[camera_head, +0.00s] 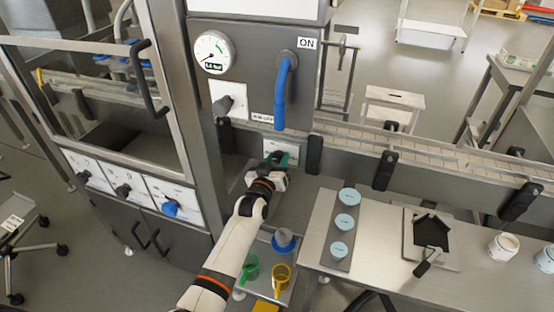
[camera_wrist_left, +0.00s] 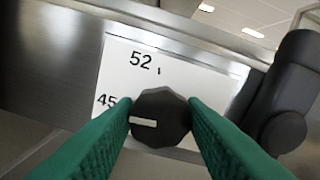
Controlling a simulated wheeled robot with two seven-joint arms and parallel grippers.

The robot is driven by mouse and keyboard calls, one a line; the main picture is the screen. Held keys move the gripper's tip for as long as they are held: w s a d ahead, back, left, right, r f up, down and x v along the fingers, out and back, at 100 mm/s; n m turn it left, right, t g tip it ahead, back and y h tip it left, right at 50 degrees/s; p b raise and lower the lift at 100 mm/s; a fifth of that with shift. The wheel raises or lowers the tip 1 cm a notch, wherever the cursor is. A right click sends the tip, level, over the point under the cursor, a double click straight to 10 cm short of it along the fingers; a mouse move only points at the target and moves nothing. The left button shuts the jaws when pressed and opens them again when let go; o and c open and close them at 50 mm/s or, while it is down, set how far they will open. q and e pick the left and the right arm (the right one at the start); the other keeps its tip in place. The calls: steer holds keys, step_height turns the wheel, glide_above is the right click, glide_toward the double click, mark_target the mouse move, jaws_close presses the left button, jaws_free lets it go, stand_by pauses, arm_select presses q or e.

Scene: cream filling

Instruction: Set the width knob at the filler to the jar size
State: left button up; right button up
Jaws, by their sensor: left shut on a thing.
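The width knob (camera_wrist_left: 160,125) is black and faceted, with a white pointer bar pointing left, a little below the printed "45". It sits on a white dial plate (camera_wrist_left: 190,72) that also shows "52" at the top with a tick mark beside it; the plate's right side is partly hidden. My left gripper (camera_wrist_left: 162,108) has its green fingers on both sides of the knob, shut on it. In the head view my left gripper (camera_head: 277,159) is at the filler's front panel, below the conveyor, hiding the knob. White jars (camera_head: 503,247) stand at the right of the table.
A black clamp (camera_wrist_left: 285,125) is close right of the plate. Above are a pressure gauge (camera_head: 214,52) and a blue lever (camera_head: 283,93).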

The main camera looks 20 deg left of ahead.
arm_select(q)
steer(key=shift+f+n, duration=0.15)
steer(key=shift+n, duration=0.45)
steer(key=o, duration=1)
steer(key=s, duration=1.2)
steer(key=shift+a, duration=0.2)
